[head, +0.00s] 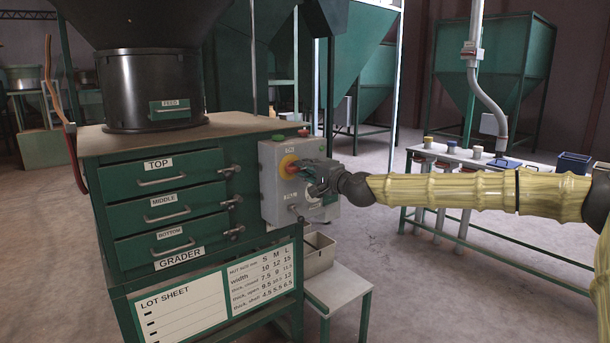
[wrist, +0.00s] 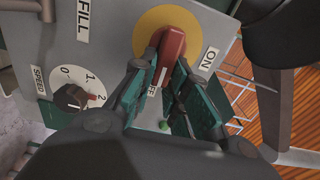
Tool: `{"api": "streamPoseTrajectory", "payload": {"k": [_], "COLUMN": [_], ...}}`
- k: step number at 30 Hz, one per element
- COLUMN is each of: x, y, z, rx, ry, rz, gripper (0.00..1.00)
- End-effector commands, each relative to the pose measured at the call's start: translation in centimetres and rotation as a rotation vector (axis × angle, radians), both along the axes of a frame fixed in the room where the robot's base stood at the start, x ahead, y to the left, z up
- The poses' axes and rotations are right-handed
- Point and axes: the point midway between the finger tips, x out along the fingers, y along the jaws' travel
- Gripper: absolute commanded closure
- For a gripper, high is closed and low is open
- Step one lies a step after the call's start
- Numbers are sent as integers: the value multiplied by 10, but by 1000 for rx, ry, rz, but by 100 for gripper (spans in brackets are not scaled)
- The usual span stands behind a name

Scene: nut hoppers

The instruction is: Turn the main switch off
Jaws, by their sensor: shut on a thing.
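The main switch is a red handle on a yellow disc (head: 285,164), on the grey control box (head: 270,205) at the grader's right side. In the wrist view the red handle (wrist: 172,45) points down the picture, its white line toward a partly hidden label that seems to read OFF. The ON label (wrist: 208,60) is to its right. My gripper (wrist: 163,72) has one finger on each side of the handle and is shut on it. In the head view my gripper (head: 305,172) reaches the box from the right and covers part of the switch.
A speed dial (wrist: 74,98) and a FILL label (wrist: 83,20) are on the same panel. The green grader (head: 165,200) with three drawers stands left of the box. A bin (head: 318,252) and a white stand (head: 340,285) are below. A long table (head: 455,155) is behind my arm.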

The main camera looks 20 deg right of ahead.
Motion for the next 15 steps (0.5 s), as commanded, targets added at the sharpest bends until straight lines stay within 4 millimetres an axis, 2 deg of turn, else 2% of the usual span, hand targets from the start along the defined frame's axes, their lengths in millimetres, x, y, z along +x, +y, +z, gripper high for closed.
{"api": "streamPoseTrajectory", "payload": {"k": [15], "x": [1], "y": [-2], "z": [-1], "rx": [42], "ry": [15], "rz": [-4], "gripper": [100]}}
